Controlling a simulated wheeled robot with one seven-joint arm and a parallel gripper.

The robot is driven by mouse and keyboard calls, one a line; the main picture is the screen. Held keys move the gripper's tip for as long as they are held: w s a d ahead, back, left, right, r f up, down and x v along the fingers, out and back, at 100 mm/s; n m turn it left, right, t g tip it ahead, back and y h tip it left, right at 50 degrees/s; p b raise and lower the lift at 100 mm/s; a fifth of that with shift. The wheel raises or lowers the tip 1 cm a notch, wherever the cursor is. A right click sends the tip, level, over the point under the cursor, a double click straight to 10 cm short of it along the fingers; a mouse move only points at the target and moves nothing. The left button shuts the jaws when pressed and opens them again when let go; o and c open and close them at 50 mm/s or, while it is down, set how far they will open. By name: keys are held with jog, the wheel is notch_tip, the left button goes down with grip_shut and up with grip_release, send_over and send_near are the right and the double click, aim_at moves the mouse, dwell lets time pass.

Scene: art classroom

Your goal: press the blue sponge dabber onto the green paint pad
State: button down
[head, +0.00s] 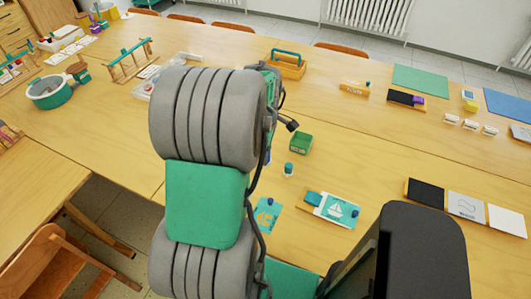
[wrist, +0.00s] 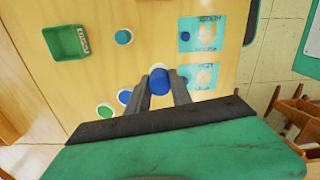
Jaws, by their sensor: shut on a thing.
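In the wrist view my gripper (wrist: 159,92) is shut on the blue dabber (wrist: 159,80), a blue cylinder between its two fingertips. Its sponge face cannot be made out. The green paint pad (wrist: 105,110), a green disc with a pale rim, lies on the table to the left of the fingers and lower in the picture. The dabber is apart from it in the picture. A blue pad (wrist: 124,97) lies between the green pad and the left finger. A pale round edge shows just behind the dabber. In the head view my arm hides the gripper, dabber and pads.
A green open box (wrist: 67,42) and a teal-topped jar (wrist: 123,37) stand on the table beyond the fingers. Two teal picture cards (wrist: 186,36) (wrist: 187,76) lie to the right. Bare wood lies between the box and the pads. Chairs (wrist: 290,120) stand beyond the table edge.

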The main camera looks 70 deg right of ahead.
jog(key=w+d+f+h+b, duration=0.2)
jog(key=w+d+b, duration=0.1)
jog(key=w+d, duration=0.55)
jog(key=w+d+f+h+b, duration=0.1)
jog(key=w+d+f+b, duration=0.2)
jog(key=w+d, duration=0.55)
jog(key=shift+s+d+f+b, duration=0.45)
jog(key=shift+f+b, duration=0.2)
jog(key=shift+f, duration=0.2)
jog(key=shift+s+d+f+b, duration=0.3)
jog(key=shift+d+f+b, duration=0.15)
jog(key=shift+f+b, duration=0.35)
jog(key=shift+s+d+f+b, duration=0.45)
jog(key=shift+f+b, duration=0.1)
jog(key=shift+f, duration=0.35)
jog(key=shift+f, duration=0.6)
notch_tip(320, 180, up, 7)
jog(key=p, duration=0.4)
jog(key=shift+p, duration=0.4)
